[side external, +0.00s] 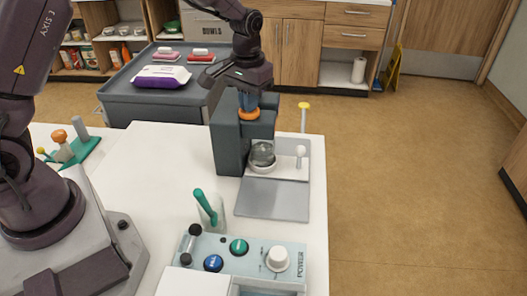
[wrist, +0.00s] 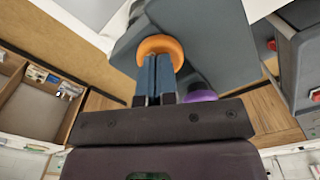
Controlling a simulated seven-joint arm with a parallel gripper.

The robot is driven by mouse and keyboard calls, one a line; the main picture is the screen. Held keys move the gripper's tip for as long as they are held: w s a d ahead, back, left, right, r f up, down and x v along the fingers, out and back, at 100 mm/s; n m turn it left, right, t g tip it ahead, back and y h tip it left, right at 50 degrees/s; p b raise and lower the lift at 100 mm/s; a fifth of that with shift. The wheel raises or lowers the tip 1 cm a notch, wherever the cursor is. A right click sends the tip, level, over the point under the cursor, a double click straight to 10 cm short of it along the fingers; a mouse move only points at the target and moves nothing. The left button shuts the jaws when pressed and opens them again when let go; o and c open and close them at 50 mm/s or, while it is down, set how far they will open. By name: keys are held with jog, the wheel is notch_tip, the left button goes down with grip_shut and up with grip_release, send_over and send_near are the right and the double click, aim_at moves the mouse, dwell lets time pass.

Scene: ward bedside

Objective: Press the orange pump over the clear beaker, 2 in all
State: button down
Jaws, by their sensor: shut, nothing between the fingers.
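The orange pump (side external: 249,114) is a round orange cap on top of the dark dispenser housing (side external: 228,145). My gripper (side external: 248,105) points down at it with its blue fingers closed together. In the wrist view the fingertips (wrist: 156,58) overlap the orange pump (wrist: 161,46); they are at or just above it, and I cannot tell whether it is pushed down. The clear beaker (side external: 262,153) stands upright in front of the housing, below its overhang. Whether it holds any liquid is too small to tell. The beaker is not visible in the wrist view.
A grey plate (side external: 272,200) lies in front of the beaker, with a white knob (side external: 300,151) beside it. A yellow-topped post (side external: 304,106) stands behind. A control box (side external: 241,258) and a green-handled item (side external: 206,208) are nearer.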

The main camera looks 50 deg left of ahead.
jog(key=shift+r, duration=1.95)
jog(key=shift+f, duration=0.1)
jog(key=shift+f, duration=1.9)
jog(key=shift+r, duration=2)
notch_tip(320, 180, up, 6)
